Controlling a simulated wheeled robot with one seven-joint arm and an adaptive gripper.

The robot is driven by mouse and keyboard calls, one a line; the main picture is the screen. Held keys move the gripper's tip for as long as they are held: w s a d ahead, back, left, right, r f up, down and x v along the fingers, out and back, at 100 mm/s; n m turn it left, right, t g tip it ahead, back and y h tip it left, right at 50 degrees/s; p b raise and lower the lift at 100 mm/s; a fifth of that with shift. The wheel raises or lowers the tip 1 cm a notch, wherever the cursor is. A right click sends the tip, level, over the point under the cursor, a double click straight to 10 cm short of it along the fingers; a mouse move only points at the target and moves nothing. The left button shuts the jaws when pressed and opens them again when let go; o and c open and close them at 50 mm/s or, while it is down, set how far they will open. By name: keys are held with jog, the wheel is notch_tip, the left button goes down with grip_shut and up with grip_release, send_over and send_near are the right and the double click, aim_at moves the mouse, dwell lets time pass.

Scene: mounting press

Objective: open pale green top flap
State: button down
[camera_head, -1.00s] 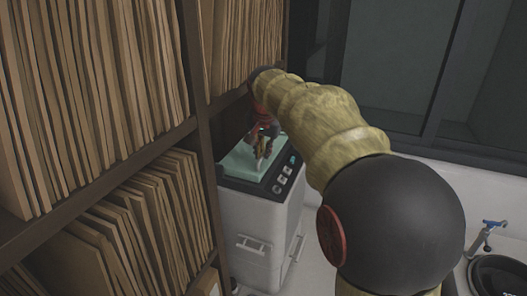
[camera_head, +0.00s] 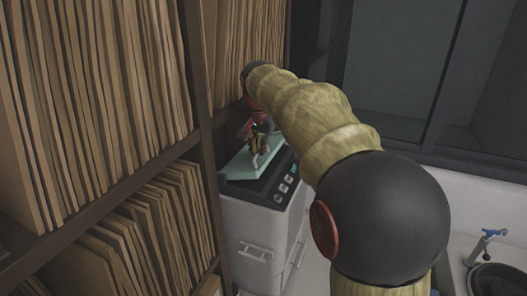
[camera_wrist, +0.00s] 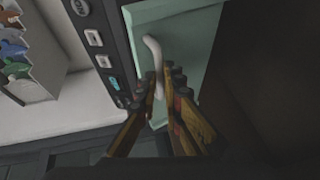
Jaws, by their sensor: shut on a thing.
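The pale green top flap (camera_head: 241,166) is on top of a white machine (camera_head: 250,232) beside the shelf. It looks tilted, its near edge a little above the dark top panel. In the wrist view the flap (camera_wrist: 190,42) fills the upper middle and carries a curved whitish handle (camera_wrist: 152,50). My gripper (camera_head: 262,145) is over the flap. In the wrist view its fingers (camera_wrist: 165,80) are closed around the handle's lower part, which they partly hide. The flap's hinge side is hidden behind my gripper and arm.
A dark button panel (camera_wrist: 98,45) runs along the flap's side. Tall shelves of brown folders (camera_head: 95,90) stand close on the left. A light counter (camera_head: 480,175) with a sink and tap (camera_head: 488,240) lies at right. A rack of coloured items (camera_wrist: 22,50) shows in the wrist view.

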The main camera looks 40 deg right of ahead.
jog(key=c, duration=2.4)
grip_release()
jog(key=shift+a+f, duration=0.1)
jog(key=shift+f, duration=0.25)
jog(key=shift+o, duration=1.2)
jog(key=shift+w+a, duration=0.1)
jog(key=shift+w, duration=0.2)
jog(key=shift+o, duration=1.2)
jog(key=shift+s, duration=0.1)
jog(key=v, duration=1.2)
